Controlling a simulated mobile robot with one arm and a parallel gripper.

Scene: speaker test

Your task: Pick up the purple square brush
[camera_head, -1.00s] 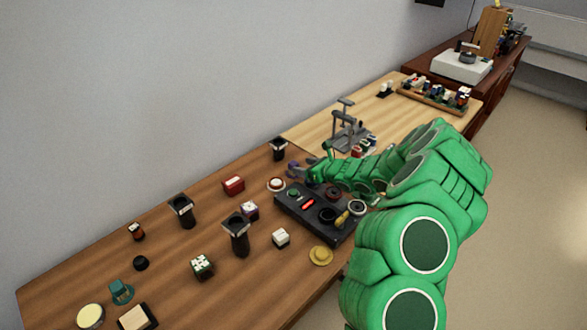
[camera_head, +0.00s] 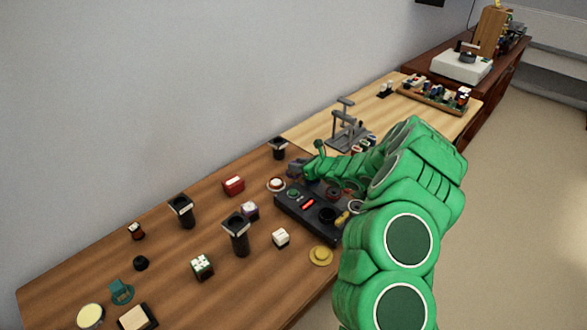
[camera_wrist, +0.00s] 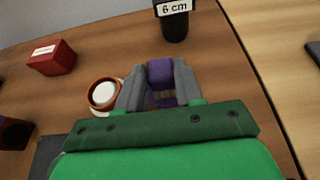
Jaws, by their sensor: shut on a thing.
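The purple square brush (camera_wrist: 161,76) is between the two grey fingers of my gripper (camera_wrist: 160,70) in the wrist view, with a finger against each side. Its lower part looks brownish, and the fingers hide its sides. I cannot tell whether it is touching the table. In the head view my gripper (camera_head: 297,168) is at the back of the brown table, past the dark control box, and the brush is hidden there.
A black holder marked "6 cm" (camera_wrist: 174,22) stands just beyond the brush. A white-topped round button (camera_wrist: 103,93) is close to the left finger, and a red box (camera_wrist: 51,58) is farther left. The dark control box (camera_head: 310,212) lies in front of the gripper in the head view.

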